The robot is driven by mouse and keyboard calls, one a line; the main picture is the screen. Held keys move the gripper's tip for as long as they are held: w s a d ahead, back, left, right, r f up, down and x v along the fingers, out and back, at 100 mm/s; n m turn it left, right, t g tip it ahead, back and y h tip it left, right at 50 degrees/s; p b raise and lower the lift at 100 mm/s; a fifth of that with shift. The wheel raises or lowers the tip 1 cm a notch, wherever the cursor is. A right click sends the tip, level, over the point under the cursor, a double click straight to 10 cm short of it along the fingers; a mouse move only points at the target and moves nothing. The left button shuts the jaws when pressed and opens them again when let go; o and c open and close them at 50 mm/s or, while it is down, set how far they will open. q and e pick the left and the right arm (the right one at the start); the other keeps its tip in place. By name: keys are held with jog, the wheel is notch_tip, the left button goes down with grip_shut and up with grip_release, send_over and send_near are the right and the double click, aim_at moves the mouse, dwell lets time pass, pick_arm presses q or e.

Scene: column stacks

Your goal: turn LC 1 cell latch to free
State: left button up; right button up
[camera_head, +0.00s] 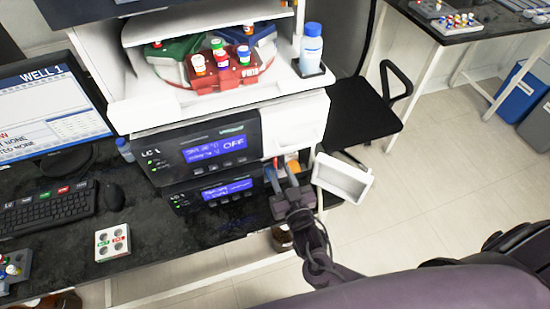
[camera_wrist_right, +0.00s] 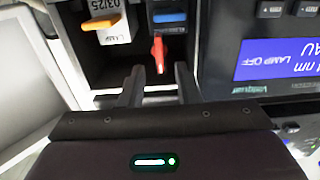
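The LC 1 unit (camera_head: 205,152) is in the middle of the head view, its small white door (camera_head: 343,178) swung open at the right. In the right wrist view, its open bay shows a red latch lever (camera_wrist_right: 158,52) below a blue-edged part (camera_wrist_right: 168,17). An orange lever (camera_wrist_right: 100,24) sits on a white block labelled LAMP. My right gripper (camera_wrist_right: 158,72) is open at the bay, its fingers apart, with the red lever between and just beyond the tips. It also shows in the head view (camera_head: 281,172). I cannot tell whether it touches the lever. My left gripper is not in view.
A second LC unit (camera_head: 212,192) sits below the first. A monitor (camera_head: 50,110) and keyboard (camera_head: 48,208) stand left.

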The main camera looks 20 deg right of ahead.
aim_at(276, 162)
jog(key=w+p, duration=0.1)
jog(key=w, duration=0.5)
jog(key=shift+a, duration=0.1)
grip_shut()
